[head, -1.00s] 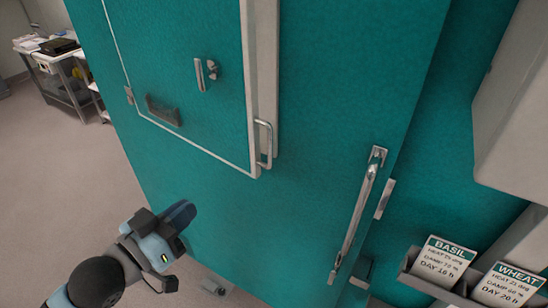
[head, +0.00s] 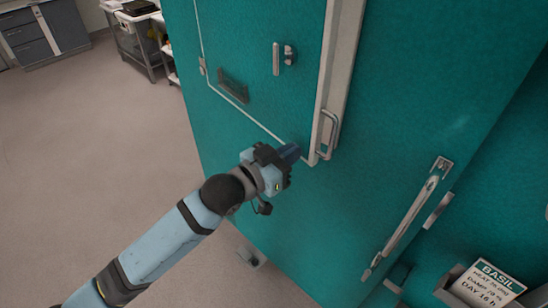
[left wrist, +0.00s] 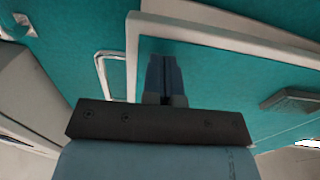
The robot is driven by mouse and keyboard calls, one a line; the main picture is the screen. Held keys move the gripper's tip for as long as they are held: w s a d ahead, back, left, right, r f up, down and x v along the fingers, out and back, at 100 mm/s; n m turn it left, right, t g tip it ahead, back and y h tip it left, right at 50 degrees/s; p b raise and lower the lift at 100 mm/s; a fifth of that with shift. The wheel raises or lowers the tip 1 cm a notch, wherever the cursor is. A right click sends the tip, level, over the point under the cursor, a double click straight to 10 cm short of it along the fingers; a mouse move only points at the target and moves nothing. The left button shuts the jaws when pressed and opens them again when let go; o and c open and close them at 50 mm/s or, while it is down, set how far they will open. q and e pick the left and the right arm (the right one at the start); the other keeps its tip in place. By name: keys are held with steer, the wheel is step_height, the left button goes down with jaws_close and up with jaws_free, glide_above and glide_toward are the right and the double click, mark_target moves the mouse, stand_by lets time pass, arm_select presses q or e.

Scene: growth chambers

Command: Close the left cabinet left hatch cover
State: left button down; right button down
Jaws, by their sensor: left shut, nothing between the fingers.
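The hatch cover (head: 262,75) is a teal panel with a thin white border on the teal cabinet, in the upper middle of the head view. Its thick pale right edge stands out beside a pale frame strip, so it looks slightly ajar. A metal loop handle (head: 330,135) is at its lower right corner. My left gripper (head: 289,153) is shut and empty, by the cover's lower right corner; I cannot tell whether it touches. In the left wrist view, the shut fingers (left wrist: 166,75) overlap the cover (left wrist: 215,85), with the loop handle (left wrist: 108,75) to their left. My right gripper is out of view.
A long bar handle (head: 410,215) is on the cabinet to the right. A holder with a BASIL card (head: 487,284) is at the lower right. A cart (head: 140,45) and grey drawers (head: 45,40) stand far left. The floor left of the cabinet is clear.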

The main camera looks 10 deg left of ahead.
mark_target(308, 139)
arm_select(q)
steer(key=shift+w+d, duration=0.2)
steer(key=shift+w, duration=0.1)
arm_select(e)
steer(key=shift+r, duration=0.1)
arm_select(q)
steer(key=x, duration=0.5)
steer(key=shift+r, duration=0.15)
steer(key=shift+a+r, duration=0.1)
steer(key=shift+r, duration=0.05)
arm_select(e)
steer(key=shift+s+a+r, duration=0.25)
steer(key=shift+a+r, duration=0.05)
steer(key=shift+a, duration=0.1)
arm_select(q)
steer(key=shift+r, duration=0.15)
steer(key=shift+p, duration=0.3)
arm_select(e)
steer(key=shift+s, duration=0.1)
